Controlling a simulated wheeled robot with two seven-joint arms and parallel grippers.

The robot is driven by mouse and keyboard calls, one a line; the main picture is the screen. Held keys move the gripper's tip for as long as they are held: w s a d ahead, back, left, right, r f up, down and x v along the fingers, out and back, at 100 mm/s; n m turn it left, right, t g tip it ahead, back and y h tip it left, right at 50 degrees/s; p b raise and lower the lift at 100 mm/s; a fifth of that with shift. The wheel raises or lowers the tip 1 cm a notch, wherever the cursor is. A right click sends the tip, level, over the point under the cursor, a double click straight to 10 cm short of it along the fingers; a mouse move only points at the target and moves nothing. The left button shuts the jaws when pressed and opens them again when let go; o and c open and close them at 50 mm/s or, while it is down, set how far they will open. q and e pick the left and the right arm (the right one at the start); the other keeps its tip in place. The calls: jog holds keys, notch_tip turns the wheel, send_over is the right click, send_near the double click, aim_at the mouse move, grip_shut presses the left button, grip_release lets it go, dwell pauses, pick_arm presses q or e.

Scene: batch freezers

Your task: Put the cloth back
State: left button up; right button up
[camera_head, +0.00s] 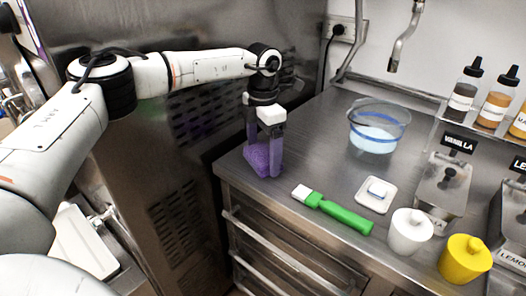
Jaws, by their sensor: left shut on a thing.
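A purple cloth (258,158) is at the far left end of the steel counter (316,157), near its left edge. My left gripper (264,170) points down over it, with one finger on each side, shut on the cloth. The cloth is at counter height; I cannot tell whether it rests on the top or is just above it. My right gripper is not in view.
A green brush (340,212) lies near the counter's front edge, beside a small white dish (376,195). A clear bowl (376,130) with liquid stands behind.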

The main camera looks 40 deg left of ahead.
aim_at(263, 154)
pick_arm(q)
jog(key=o, duration=0.8)
jog(key=shift+f, duration=0.1)
jog(key=shift+o, duration=0.2)
notch_tip(263, 154, up, 12)
